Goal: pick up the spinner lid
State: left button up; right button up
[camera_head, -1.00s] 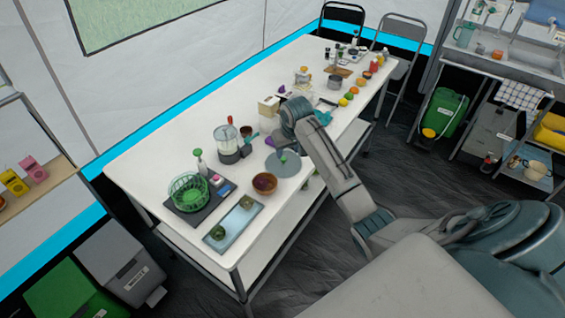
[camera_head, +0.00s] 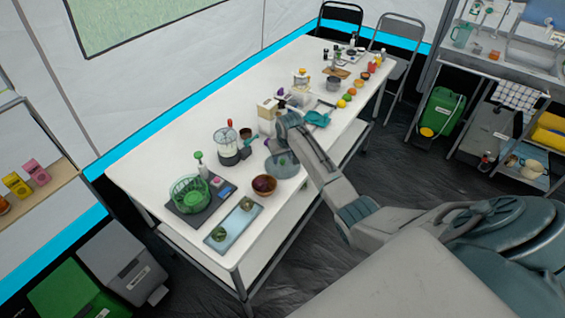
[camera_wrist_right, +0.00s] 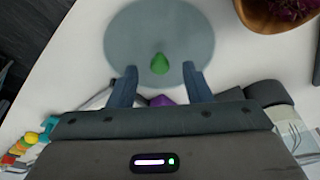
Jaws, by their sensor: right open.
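The spinner lid is a round, grey, see-through disc (camera_head: 278,170) with a green knob, lying on the white table near its front edge. In the right wrist view the lid (camera_wrist_right: 135,35) fills the top middle, and its green knob (camera_wrist_right: 160,64) stands between my fingertips. My right gripper (camera_wrist_right: 160,76) is open and empty, one finger on each side of the knob with gaps. In the head view my right gripper (camera_head: 281,146) is over the lid's far part and hides some of it. I cannot tell its exact height above the lid. My left gripper is not in view.
A wooden bowl (camera_head: 264,185) with dark red contents sits close beside the lid. A green spinner basket (camera_head: 189,193), a blue tray (camera_head: 234,224) and a blender (camera_head: 228,146) stand to the left. A purple item (camera_wrist_right: 161,100) lies near the gripper.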

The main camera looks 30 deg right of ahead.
jog(key=shift+w+f, duration=0.2)
jog(key=shift+f, duration=0.5)
jog(key=shift+c, duration=0.3)
grip_shut()
jog(key=shift+r, duration=0.1)
